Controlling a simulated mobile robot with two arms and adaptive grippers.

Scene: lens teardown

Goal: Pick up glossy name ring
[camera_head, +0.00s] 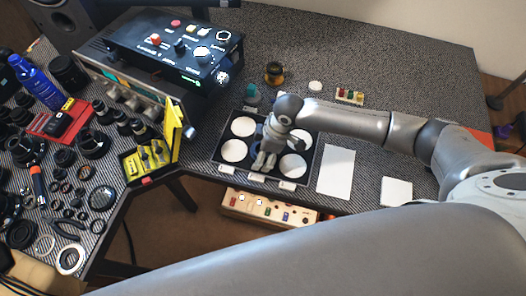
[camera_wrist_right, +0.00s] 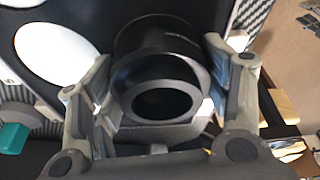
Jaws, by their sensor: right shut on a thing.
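In the right wrist view, a dark, glossy ring-shaped lens part (camera_wrist_right: 165,65), which looks like the glossy name ring, sits between the fingers of my right gripper (camera_wrist_right: 158,90). The fingers press on it from both sides. Its round opening faces the camera, and small pale marks show on its wall. In the head view, my right gripper (camera_head: 264,162) is low over the front middle of a black tray (camera_head: 318,150). The ring is mostly hidden there by the gripper. I cannot tell whether the ring touches the tray. My left gripper is not in view.
White round pads (camera_head: 234,150) lie in the tray. White sheets (camera_head: 337,171) lie to its right. A yellow case (camera_head: 150,158) and many dark lens parts (camera_head: 92,143) stand at left. A control box (camera_head: 175,45) is behind. The table behind my right arm is mostly clear.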

